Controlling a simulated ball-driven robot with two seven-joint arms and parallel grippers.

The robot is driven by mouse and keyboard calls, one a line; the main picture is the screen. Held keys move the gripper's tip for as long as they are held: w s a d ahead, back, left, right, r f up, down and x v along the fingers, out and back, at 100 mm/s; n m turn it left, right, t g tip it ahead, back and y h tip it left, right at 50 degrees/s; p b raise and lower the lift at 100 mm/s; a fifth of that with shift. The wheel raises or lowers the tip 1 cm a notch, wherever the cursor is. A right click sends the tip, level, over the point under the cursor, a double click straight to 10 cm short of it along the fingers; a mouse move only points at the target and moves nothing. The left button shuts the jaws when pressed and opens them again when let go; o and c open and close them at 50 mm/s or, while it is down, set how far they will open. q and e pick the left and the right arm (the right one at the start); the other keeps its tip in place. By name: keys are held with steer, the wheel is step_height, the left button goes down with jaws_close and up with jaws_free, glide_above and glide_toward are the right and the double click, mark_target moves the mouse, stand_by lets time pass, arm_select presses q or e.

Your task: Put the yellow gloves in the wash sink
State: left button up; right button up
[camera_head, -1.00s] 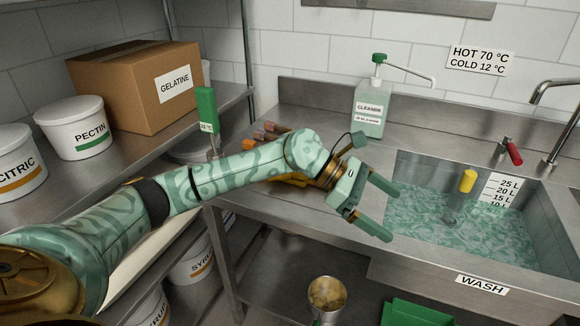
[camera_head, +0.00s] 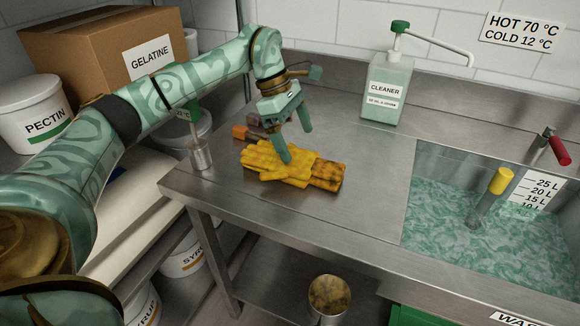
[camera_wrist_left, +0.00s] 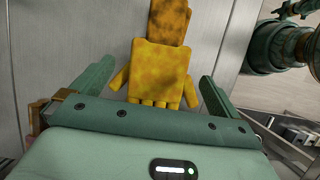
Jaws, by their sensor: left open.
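The yellow gloves (camera_head: 318,172) lie flat on the steel counter left of the sink, with darker stains on them. They also show in the left wrist view (camera_wrist_left: 160,66), between my fingers. My left gripper (camera_head: 296,146) is open above the gloves, fingers pointing down, and one finger overlaps them in the head view. I cannot tell whether it touches them. The wash sink (camera_head: 411,184) at the right holds greenish, rippled water. A yellow-topped post (camera_head: 502,181) stands in it. My right gripper is out of view.
A cleaner bottle (camera_head: 387,92) with a pump stands behind, between gloves and sink. A small metal cup with a stem (camera_head: 201,157) stands at the counter's left edge. Orange and brown pieces (camera_head: 246,133) lie behind the gloves. The counter between gloves and sink is clear.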

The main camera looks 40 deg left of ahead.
mark_target(304, 162)
arm_select(q)
steer(key=shift+x, duration=1.05)
steer(key=x, duration=0.1)
steer(key=b+x, duration=0.2)
steer(key=x, duration=0.1)
steer(key=shift+s+f, duration=0.1)
steer(key=shift+s, duration=0.15)
steer(key=shift+w+d+f, duration=0.1)
steer(key=shift+f, duration=0.25)
steer(key=shift+r, duration=0.15)
steer(key=c, duration=0.8)
steer(key=shift+c, duration=0.2)
steer(key=shift+r, duration=0.1)
